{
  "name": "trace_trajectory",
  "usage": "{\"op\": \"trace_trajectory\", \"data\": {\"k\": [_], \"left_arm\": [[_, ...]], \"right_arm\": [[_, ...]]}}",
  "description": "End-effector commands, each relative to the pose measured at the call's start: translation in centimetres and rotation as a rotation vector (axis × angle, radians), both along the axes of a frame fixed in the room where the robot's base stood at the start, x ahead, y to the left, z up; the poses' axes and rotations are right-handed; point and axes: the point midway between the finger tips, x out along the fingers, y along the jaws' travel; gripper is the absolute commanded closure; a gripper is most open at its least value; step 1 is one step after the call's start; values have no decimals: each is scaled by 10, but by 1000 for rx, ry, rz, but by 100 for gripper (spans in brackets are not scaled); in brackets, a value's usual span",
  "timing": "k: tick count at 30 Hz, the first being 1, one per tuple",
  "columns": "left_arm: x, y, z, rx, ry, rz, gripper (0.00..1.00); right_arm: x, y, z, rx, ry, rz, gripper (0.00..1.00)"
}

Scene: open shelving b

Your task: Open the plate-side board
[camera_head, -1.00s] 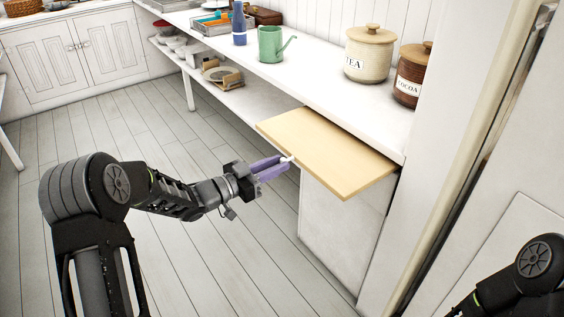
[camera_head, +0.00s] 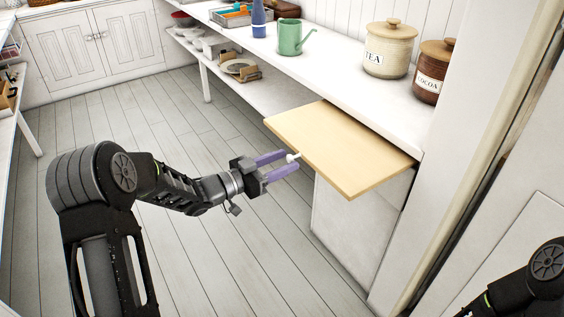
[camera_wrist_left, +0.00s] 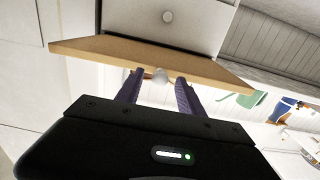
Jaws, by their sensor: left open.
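The plate-side board (camera_head: 340,148) is a light wooden slab that sticks out from under the white counter, above a white cabinet. A small white knob (camera_head: 292,157) sits on its front edge. My left gripper (camera_head: 291,161) is open, with its purple fingers on either side of the knob and pointing at the board edge. In the left wrist view the board (camera_wrist_left: 190,65) crosses the picture, and the knob (camera_wrist_left: 160,76) shows between the open fingers. Whether a finger touches the knob cannot be told. My right gripper is out of view; only part of that arm shows at lower right.
The white counter (camera_head: 345,78) holds a TEA jar (camera_head: 389,50), a COCOA jar (camera_head: 432,70), a green watering can (camera_head: 291,37) and a blue bottle (camera_head: 258,19). A lower shelf holds plates (camera_head: 240,68). A wall post stands at right. The plank floor (camera_head: 150,110) is clear.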

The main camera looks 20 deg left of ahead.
Motion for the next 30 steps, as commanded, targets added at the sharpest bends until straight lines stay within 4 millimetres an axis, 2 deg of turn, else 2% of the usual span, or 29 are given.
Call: {"op": "trace_trajectory", "data": {"k": [8, 21, 25, 30], "left_arm": [[-3, 3, 0, 1, -1, 1, 55], [-51, 44, 1, 1, 1, 3, 55], [-59, 49, 0, -1, 1, 0, 55], [-60, 50, 0, 0, 0, 0, 55]], "right_arm": [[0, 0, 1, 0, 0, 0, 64], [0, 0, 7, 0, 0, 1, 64], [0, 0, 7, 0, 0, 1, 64], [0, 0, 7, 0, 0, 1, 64]]}}
